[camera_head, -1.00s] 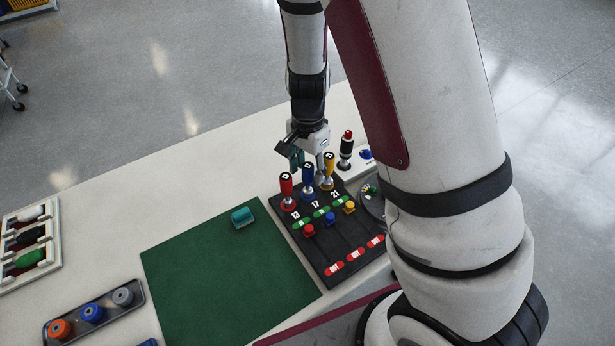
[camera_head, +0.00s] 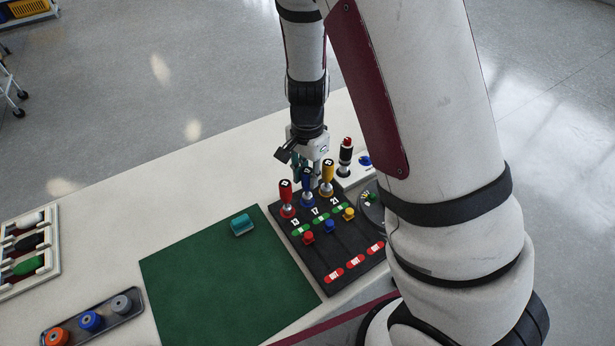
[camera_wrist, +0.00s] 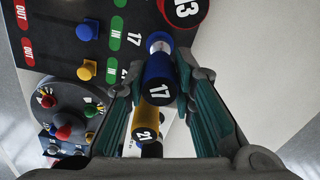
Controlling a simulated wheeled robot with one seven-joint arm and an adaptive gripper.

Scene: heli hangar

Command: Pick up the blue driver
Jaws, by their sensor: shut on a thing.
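The blue driver (camera_head: 307,188) stands upright in the black board (camera_head: 337,244), between a red driver (camera_head: 287,199) and a yellow driver (camera_head: 327,175). My gripper (camera_head: 308,172) is over it from above, with teal fingers. In the wrist view, the blue driver (camera_wrist: 159,77), marked 17 on its end, lies between the two fingers of my gripper (camera_wrist: 161,84), which are shut on its handle. Its shaft shows partly beyond the handle. Whether its tip is still seated in the board is hidden.
The yellow driver, marked 21 (camera_wrist: 150,117), and the red driver, marked 13 (camera_wrist: 183,8), stand close on either side. A black-and-red tool (camera_head: 345,158) stands behind right. A green mat (camera_head: 215,275) with a teal block (camera_head: 242,224) lies left of the board.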

